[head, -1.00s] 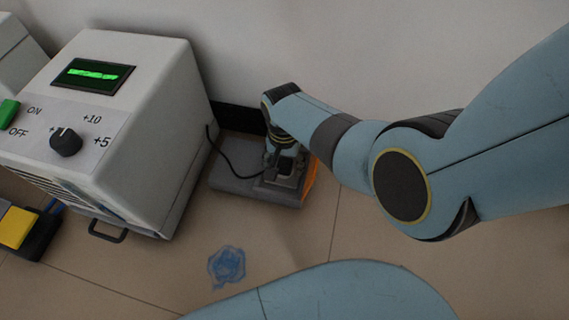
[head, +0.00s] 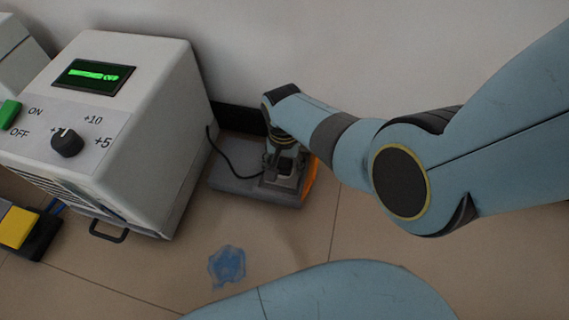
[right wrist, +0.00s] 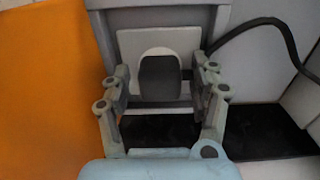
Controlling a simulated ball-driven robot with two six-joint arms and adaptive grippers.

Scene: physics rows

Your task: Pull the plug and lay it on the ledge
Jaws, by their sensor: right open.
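The plug (right wrist: 160,78) is a dark grey rounded block in the right wrist view. It sits in front of a white round socket on a pale plate (right wrist: 130,45). My right gripper (right wrist: 160,95) is open, with one finger on each side of the plug; I cannot tell whether they touch it. In the head view my right gripper (head: 282,172) points down over a grey slab (head: 235,186), which may be the ledge, and hides the plug. My left gripper is out of view.
A white machine (head: 165,125) with a green display stands left of the slab. A black cable (head: 222,155) runs from it toward my right gripper. An orange panel (head: 310,182) edges the slab. A blue patch (head: 227,265) lies on open floor. A wall stands behind.

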